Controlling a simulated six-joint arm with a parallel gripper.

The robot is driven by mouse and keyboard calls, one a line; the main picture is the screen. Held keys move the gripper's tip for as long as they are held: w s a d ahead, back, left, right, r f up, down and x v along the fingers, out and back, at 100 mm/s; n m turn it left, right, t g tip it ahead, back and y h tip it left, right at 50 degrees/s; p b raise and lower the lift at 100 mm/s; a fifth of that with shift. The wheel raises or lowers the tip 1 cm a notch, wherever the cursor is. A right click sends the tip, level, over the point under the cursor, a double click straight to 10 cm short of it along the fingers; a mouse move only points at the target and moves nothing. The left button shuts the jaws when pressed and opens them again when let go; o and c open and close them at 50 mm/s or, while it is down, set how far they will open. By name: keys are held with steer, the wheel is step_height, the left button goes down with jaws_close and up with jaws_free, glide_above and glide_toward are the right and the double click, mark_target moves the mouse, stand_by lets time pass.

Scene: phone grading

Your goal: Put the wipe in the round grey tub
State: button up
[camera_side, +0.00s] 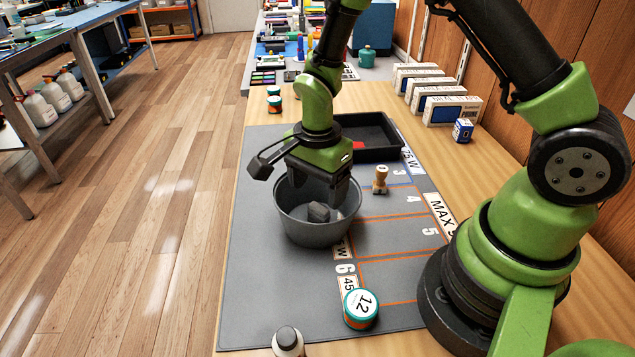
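The round grey tub (318,235) stands on the grey mat, in the middle of the view. A small crumpled grey piece, which looks like the wipe (319,212), is inside the tub, low in it. My gripper (318,192) points down into the tub's mouth, with its dark fingers spread apart. The wipe shows just below and between the fingertips, and the fingers do not look closed on it. The gripper's body hides the back part of the tub's rim. Whether a fingertip touches the wipe is hard to tell.
A black tray (375,154) with a red item lies behind the tub. A wooden stamp (380,180) stands to its right. A teal-rimmed tin (360,308) and a white-capped bottle (288,342) are in front. Boxes (452,110) line the wall. The mat's left side is clear.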

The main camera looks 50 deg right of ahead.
steer(key=shift+r, duration=0.15)
stand_by(0.4)
step_height(320, 180, up, 7)
stand_by(0.4)
step_height(320, 180, up, 11)
steer(key=n+t+y, duration=0.1)
steer(key=n+t, duration=0.2)
steer(key=n, duration=0.3)
glide_above(317, 207)
steer(key=s, duration=0.5)
steer(key=s+r+n+t+y, duration=0.1)
steer(key=s+r+n+t, duration=0.3)
steer(key=s+n, duration=0.4)
steer(key=shift+s+a+r, duration=0.4)
steer(key=shift+s+r, duration=0.3)
steer(key=shift+r, duration=0.05)
